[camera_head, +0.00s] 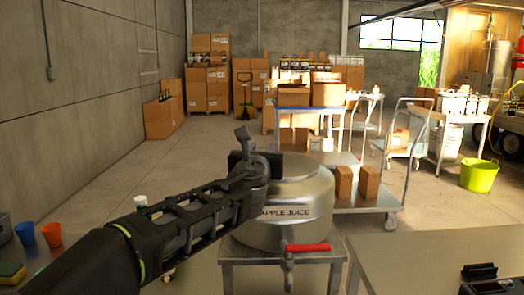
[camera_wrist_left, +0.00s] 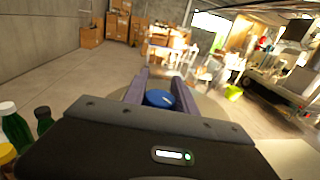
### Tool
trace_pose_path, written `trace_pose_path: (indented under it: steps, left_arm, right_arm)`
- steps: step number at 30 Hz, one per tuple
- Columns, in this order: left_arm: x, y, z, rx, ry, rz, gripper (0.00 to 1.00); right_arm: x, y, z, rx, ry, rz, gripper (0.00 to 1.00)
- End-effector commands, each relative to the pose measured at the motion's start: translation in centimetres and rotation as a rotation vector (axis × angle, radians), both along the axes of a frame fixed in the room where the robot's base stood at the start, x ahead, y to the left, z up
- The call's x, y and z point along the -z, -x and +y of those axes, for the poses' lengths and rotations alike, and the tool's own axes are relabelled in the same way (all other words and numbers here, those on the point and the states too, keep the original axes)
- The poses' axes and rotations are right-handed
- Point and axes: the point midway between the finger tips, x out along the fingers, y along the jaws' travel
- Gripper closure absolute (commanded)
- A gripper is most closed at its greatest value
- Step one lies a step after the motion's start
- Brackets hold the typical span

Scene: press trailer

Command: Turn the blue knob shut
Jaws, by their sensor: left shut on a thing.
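The blue knob (camera_wrist_left: 160,98) shows in the left wrist view between the two fingers of my left gripper (camera_wrist_left: 158,88), which is shut on it. A pale line marks the knob's top. In the head view my left gripper (camera_head: 258,160) is at the top left of the steel tank (camera_head: 283,232) labelled "APPLE JUICE", and the knob is hidden there behind the gripper and wrist. My right gripper is not in view.
The tank stands on a metal stand (camera_head: 250,257), with a red-handled tap (camera_head: 308,247) at its front. Blue (camera_head: 25,232) and orange (camera_head: 51,234) cups stand at the left. A cart with boxes (camera_head: 368,182) stands behind the tank.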

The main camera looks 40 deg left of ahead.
Motion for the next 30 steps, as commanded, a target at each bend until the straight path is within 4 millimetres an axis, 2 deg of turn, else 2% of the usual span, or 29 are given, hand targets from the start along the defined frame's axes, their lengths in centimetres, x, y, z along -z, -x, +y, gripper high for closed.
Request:
trace_pose_path:
  steps: [14,22,30]
  left_arm:
    - [0.2,-0.1,-0.2,0.097,0.0,-0.001,1.0]
    - [0.2,-0.3,-0.7,0.282,0.0,-0.002,1.0]
    - [0.1,-0.4,-1.2,0.487,-0.001,0.0,1.0]
  right_arm:
    - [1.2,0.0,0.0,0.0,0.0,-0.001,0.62]
    - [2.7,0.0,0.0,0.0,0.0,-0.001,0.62]
    - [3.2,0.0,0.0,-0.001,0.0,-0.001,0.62]
